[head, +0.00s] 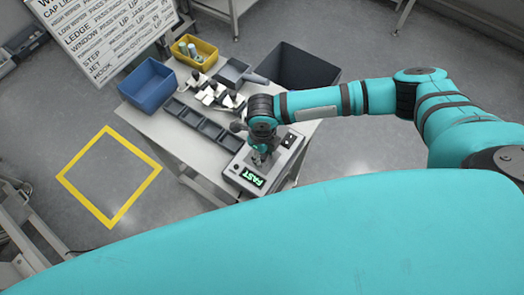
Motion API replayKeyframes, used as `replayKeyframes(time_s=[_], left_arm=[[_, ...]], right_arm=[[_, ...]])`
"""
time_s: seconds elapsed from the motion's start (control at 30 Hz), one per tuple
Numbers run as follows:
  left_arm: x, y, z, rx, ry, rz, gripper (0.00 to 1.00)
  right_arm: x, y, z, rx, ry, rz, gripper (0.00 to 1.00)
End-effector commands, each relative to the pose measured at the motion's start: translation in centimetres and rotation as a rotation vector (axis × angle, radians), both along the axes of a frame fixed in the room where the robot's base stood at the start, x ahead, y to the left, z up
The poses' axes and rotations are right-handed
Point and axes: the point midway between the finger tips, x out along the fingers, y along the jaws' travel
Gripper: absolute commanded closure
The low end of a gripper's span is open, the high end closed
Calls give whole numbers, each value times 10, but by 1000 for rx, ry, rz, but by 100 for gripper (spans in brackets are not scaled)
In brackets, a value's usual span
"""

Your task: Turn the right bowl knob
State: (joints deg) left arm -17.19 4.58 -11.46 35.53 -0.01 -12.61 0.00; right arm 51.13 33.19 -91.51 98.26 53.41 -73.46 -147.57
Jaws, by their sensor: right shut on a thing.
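A grey control box (236,179) sits at the near right corner of the table, with a lit green display (252,177) that reads "FAST". My right gripper (260,156) points down at the box just behind the display. It is shut on a small knob there, which the fingers mostly hide. A dark switch panel (289,140) shows on the right part of the box. My left gripper is not in view.
The table (160,127) also holds a blue bin (148,85), a yellow bin (194,51) with small parts, a dark divided tray (205,125) and a fixture with white parts (215,93). A dark open bin (298,68) stands behind. A yellow square marks clear floor at left.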

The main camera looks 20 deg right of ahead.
Motion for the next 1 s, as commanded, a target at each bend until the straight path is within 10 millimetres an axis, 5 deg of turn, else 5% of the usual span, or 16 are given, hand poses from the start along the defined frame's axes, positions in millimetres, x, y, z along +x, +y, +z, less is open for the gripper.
replayKeyframes(time_s=[0.5, 1.0], left_arm=[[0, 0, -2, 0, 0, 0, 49], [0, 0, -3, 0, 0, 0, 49]], right_arm=[[1, -1, 0, -1, -1, 327, 98], [1, -1, 1, -1, -3, 383, 98]])
